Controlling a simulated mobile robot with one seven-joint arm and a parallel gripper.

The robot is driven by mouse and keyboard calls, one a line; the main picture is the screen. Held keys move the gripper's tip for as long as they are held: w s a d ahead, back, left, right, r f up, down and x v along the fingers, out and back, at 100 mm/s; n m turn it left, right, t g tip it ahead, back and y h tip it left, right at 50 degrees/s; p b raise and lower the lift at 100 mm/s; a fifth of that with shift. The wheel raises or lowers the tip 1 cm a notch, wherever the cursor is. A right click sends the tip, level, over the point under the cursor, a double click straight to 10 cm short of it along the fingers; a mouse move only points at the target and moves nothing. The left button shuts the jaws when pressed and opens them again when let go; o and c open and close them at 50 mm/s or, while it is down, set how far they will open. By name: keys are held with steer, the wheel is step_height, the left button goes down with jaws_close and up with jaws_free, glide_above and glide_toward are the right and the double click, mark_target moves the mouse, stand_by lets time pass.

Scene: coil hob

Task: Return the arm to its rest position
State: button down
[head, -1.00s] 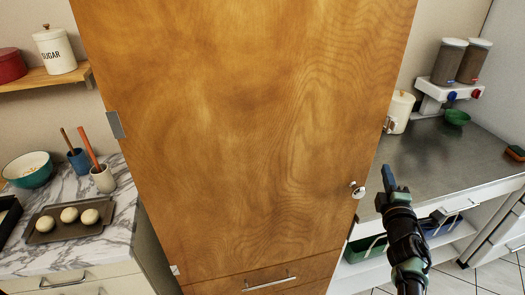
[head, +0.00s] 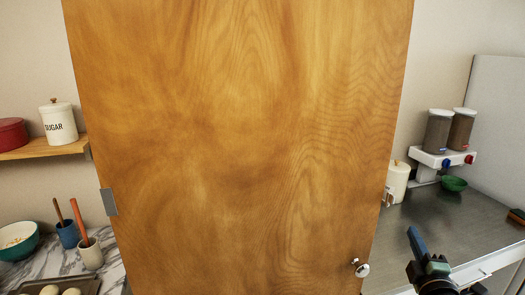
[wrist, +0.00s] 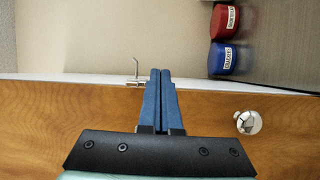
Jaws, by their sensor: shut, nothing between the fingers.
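The wooden front (wrist: 60,112) lies behind the fingers there. Its round metal knob (wrist: 248,122) is to the right of the fingers, apart from them; the knob also shows in the head view (head: 361,268). Most of my arm is out of the head view.
A grey counter (head: 430,220) at right holds a white canister (head: 397,182), a green bowl (head: 454,184) and a two-container dispenser (head: 445,157). A marble counter and a shelf (head: 45,149) stand at left. Red (wrist: 226,22) and blue (wrist: 232,58) labelled containers show in the wrist view.

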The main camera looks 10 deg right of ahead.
mark_target(364, 158)
steer(key=w+a+r+m+t, duration=0.1)
steer(key=a+r, duration=0.3)
steer(key=r, duration=0.1)
steer(key=w+a+r+m+t, duration=0.1)
steer(key=w+a+r, duration=0.1)
steer(key=a+r, duration=0.2)
steer(key=w+a+r+m+t, duration=0.1)
steer(key=a+r, duration=0.3)
steer(key=r, duration=0.2)
steer(key=shift+w+a, duration=0.15)
steer(key=shift+w, duration=0.1)
steer(key=s+a+r+m+t, duration=0.2)
steer(key=s+a+r+m, duration=0.3)
steer(key=a+r, duration=0.5)
steer(key=s+a+r+m+t, duration=0.25)
steer(key=s+a+r, duration=0.35)
steer(key=a+r, duration=0.45)
steer(key=s+a+r+m+y, duration=0.1)
steer(key=s+a+r+y, duration=0.1)
steer(key=s, duration=0.6)
steer(key=s+a+r+m+t+y, duration=0.1)
steer(key=s+a+r+m+y, duration=0.1)
steer(key=s+a, duration=0.4)
step_height(364, 158, up, 3)
steer(key=shift+s+f+y, duration=0.1)
steer(key=shift+s+y, duration=0.5)
steer(key=shift+s, duration=0.35)
